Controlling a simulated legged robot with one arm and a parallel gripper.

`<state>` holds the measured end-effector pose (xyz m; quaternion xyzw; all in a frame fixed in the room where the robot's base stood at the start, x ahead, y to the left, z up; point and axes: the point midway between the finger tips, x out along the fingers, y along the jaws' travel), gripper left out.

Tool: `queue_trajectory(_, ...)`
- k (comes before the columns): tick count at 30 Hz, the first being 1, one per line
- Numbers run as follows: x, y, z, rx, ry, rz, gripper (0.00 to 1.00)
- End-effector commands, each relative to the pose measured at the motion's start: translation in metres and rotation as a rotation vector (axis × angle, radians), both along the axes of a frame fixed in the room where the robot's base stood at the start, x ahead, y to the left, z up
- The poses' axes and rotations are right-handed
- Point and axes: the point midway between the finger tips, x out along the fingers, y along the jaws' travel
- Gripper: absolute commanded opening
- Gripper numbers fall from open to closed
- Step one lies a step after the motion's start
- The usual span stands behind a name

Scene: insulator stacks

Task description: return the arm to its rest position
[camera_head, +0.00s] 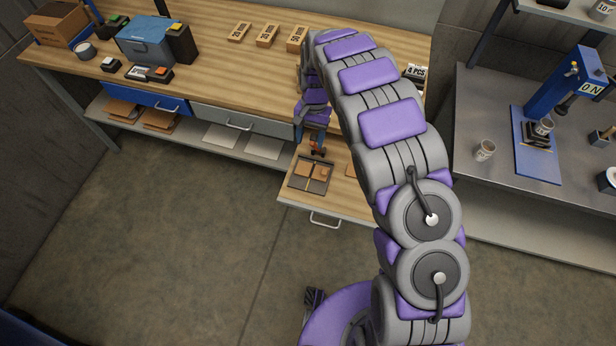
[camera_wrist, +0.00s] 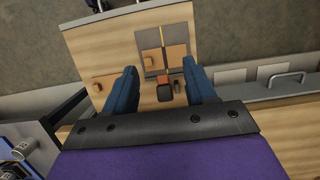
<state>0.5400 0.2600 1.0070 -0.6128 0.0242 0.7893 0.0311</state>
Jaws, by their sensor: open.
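My gripper (camera_head: 318,148) hangs at the end of my bent arm, over the open wooden drawer (camera_head: 295,193) of the workbench. In the wrist view its two blue fingers (camera_wrist: 160,72) stand apart with a gap between them. Small reddish and dark items (camera_wrist: 165,91) show in that gap, lower down; nothing is clearly gripped. A dark tray (camera_head: 301,187) with tan blocks lies in the drawer just below the gripper. The tray (camera_wrist: 152,42) and its blocks also show ahead of the fingers in the wrist view. My arm hides part of the bench and drawer.
The workbench (camera_head: 215,75) carries a blue box (camera_head: 145,42), a cardboard box (camera_head: 57,24) and labelled wooden blocks (camera_head: 267,36). A metal table (camera_head: 475,110) at right holds a blue press (camera_head: 560,85) and a cup (camera_head: 485,150). The floor in front is clear.

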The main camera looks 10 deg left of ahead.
Motion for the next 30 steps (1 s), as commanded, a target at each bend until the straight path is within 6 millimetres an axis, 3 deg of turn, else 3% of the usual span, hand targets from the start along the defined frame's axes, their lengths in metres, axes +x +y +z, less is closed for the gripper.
queue_trajectory(6, -0.01, 0.0, 0.009, -0.002, 0.0, 0.001, 0.55)
queue_trajectory(23, -0.01, -0.002, 0.01, -0.002, -0.001, 0.0, 0.55)
queue_trajectory(26, -0.011, -0.013, 0.02, -0.009, -0.008, -0.006, 0.55)
queue_trajectory(30, -0.017, -0.046, 0.049, -0.027, -0.027, -0.02, 0.55)
